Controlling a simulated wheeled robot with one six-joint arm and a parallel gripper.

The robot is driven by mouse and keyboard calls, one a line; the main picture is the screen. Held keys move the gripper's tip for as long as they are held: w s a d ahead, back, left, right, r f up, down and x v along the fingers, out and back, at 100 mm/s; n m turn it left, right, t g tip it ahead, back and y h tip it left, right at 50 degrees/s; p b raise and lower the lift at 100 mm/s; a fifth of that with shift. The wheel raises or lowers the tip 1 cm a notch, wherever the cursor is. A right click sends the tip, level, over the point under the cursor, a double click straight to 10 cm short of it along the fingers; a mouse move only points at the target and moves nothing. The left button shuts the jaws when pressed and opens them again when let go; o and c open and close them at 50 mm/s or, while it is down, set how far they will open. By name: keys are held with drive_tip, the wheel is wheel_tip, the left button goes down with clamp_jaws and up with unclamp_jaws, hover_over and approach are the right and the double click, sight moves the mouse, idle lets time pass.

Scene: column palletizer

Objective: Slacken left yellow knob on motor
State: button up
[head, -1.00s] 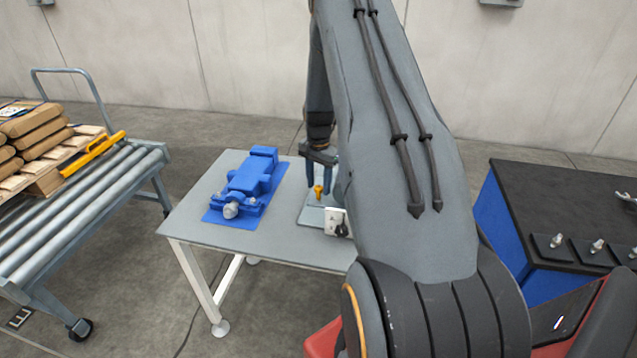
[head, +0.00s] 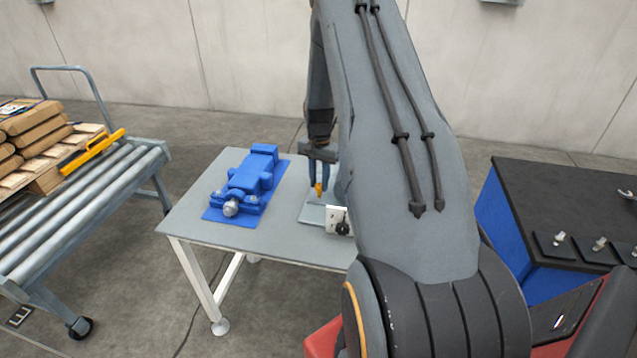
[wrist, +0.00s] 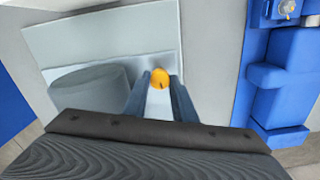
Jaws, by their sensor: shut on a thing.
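A yellow knob (head: 318,189) stands over a pale grey plate (head: 311,213) on the table. In the wrist view the knob (wrist: 161,79) sits between the two blue fingers of my gripper (wrist: 161,84), and the gripper is shut on it. The gripper also shows in the head view (head: 319,186), pointing down from above. A grey rounded body (wrist: 92,88), perhaps the motor, lies beside the left finger in the wrist view. In the head view my arm hides most of the motor area. I see only one yellow knob.
A blue machine part (head: 247,182) lies on a blue mat left of the plate on the grey table (head: 200,232). A white block with a black knob (head: 338,221) is at the plate's front. A roller cart (head: 100,195) stands left, a dark-topped bench (head: 540,190) right.

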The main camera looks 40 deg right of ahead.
sight(319, 185)
drive_tip(key=n+b, duration=0.1)
drive_tip(key=n, duration=0.3)
drive_tip(key=n+b, duration=0.1)
drive_tip(key=n, duration=0.6)
drive_tip(key=shift+n, duration=0.3)
drive_tip(key=shift+n+b, duration=0.35)
drive_tip(key=shift+n, duration=1.45)
drive_tip(key=o, duration=1)
drive_tip(key=shift+o, duration=0.2)
drive_tip(key=shift+r, duration=0.15)
drive_tip(key=shift+r+b, duration=1.05)
drive_tip(key=shift+r, duration=2.75)
